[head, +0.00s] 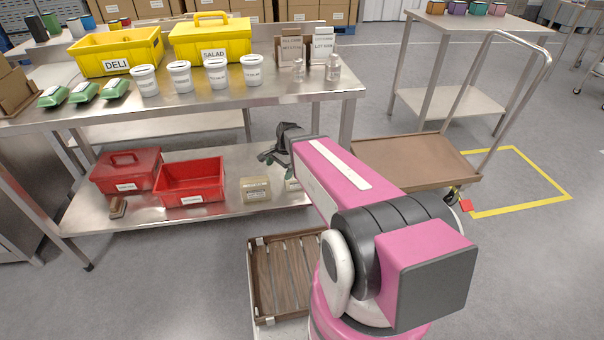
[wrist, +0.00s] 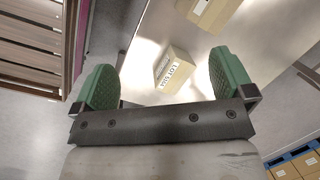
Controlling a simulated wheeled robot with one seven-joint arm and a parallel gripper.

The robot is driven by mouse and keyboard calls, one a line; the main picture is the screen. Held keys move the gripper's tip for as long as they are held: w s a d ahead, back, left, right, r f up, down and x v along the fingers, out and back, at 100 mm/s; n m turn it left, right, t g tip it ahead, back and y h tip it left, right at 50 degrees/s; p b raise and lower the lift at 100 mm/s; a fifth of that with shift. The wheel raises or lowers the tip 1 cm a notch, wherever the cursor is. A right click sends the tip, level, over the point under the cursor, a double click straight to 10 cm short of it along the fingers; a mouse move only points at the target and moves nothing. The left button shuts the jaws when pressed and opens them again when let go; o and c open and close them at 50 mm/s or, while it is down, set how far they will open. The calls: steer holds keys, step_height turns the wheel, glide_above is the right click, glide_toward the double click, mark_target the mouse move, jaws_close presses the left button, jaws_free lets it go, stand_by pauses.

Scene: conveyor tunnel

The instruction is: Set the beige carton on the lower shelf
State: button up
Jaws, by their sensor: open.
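Two beige cartons with white labels are on the steel lower shelf (head: 120,215). One carton (head: 255,190) stands near the shelf's front, right of the red bins. The other (head: 292,184) is partly hidden by my arm in the head view. In the wrist view one labelled carton (wrist: 174,68) shows between and beyond my fingers, apart from both. A second carton (wrist: 207,12) is cut off by the top edge. My gripper (head: 270,157) is open and empty above the right part of the lower shelf; its green finger pads show in the wrist view (wrist: 163,82).
A red lidded box (head: 125,170) and an open red bin (head: 190,182) fill the shelf's left half. The steel upper top (head: 215,98) overhangs with yellow boxes and white tubs. A brown cart (head: 415,160) stands right, a slatted wooden tray (head: 254,285) in front.

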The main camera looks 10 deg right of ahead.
steer(key=s+d+r+n+h, duration=0.2)
steer(key=s+d+r+n, duration=0.3)
steer(key=s+d+n, duration=0.3)
steer(key=s+n, duration=0.2)
steer(key=s, duration=0.1)
steer(key=shift+d+n+h, duration=0.15)
steer(key=shift+n+h, duration=0.15)
stand_by(0.4)
